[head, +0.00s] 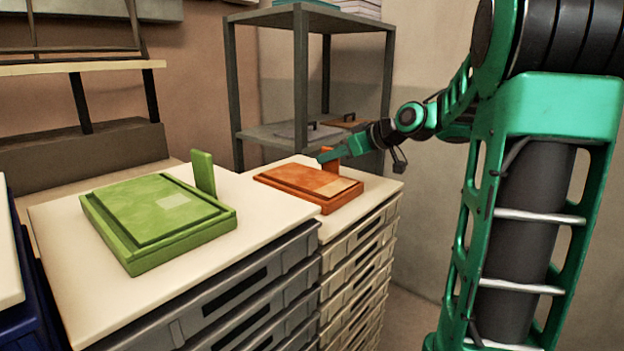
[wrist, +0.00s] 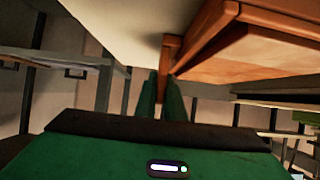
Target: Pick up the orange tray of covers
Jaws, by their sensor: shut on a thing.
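The orange tray of covers (head: 290,181) sits on the white top of the right-hand drawer cabinet in the head view. It has a flat orange cover with a paler patch and an upright orange tab at its back right. My gripper (head: 328,156) reaches in from the right and is shut on this tab. In the wrist view the tray (wrist: 270,50) fills the upper right, and the tab (wrist: 170,48) stands at the tips of my green gripper fingers (wrist: 162,85). The tray looks level; I cannot tell whether it is clear of the cabinet top.
A similar green tray (head: 150,215) with an upright tab stands on the nearer cabinet (head: 70,270) to the left. A grey metal shelf (head: 300,90) with an orange item and a grey item on its lower board stands behind. A wooden bench (head: 90,150) is at back left.

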